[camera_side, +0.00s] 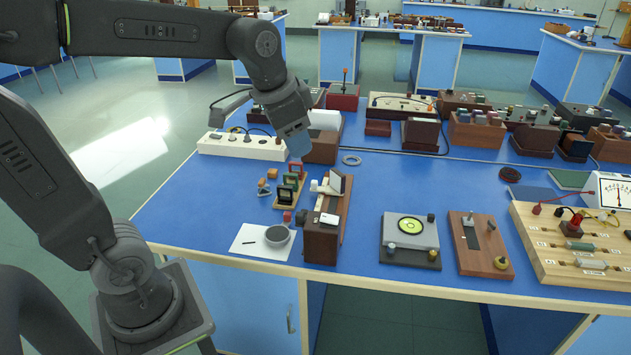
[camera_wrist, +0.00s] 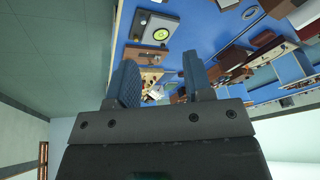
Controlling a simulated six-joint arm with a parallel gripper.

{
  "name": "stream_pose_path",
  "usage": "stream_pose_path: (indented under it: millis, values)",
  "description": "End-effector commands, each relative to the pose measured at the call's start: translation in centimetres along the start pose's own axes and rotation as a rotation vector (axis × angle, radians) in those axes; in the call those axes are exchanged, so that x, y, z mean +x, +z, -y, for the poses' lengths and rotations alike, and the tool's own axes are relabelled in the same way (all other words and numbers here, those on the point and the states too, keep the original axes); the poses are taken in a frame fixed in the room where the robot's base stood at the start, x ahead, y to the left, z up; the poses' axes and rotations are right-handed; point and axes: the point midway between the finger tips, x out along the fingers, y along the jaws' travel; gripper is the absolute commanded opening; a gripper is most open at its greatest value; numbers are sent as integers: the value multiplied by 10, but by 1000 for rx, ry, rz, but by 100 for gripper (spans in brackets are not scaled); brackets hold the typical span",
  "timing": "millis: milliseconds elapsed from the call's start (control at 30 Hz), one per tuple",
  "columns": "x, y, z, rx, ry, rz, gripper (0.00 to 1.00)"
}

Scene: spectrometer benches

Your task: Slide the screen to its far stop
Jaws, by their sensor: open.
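A brown wooden bench (camera_side: 324,225) stands near the front edge of the blue table in the side view. A small pale upright panel (camera_side: 336,184), which looks like the screen, sits on top of it, toward its far half. A white piece lies at the panel's left. My gripper (camera_side: 298,146) is above the table, beyond and to the left of the panel, apart from it. In the wrist view my gripper (camera_wrist: 160,84) has its two blue fingers apart with nothing held between them. I cannot make out the screen in the wrist view.
Left of the bench are a rack of dark frames (camera_side: 287,191) and a grey bowl (camera_side: 277,236) on white paper. A brown box (camera_side: 322,147) and white power strip (camera_side: 243,146) stand behind. A grey plate (camera_side: 410,240) lies right, with clear blue table between.

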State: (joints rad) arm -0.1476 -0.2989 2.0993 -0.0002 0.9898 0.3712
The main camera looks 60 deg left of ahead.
Motion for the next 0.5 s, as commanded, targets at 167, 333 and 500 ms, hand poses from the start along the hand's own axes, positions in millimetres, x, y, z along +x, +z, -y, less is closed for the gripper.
stream_pose_path:
  millis: [167, 333, 500]
  values:
    - [35, -49, 56, 125, 16, 91, 47]
    - [81, -80, 113, 250, 52, 163, 47]
    - [140, -92, 171, 370, 107, 224, 47]
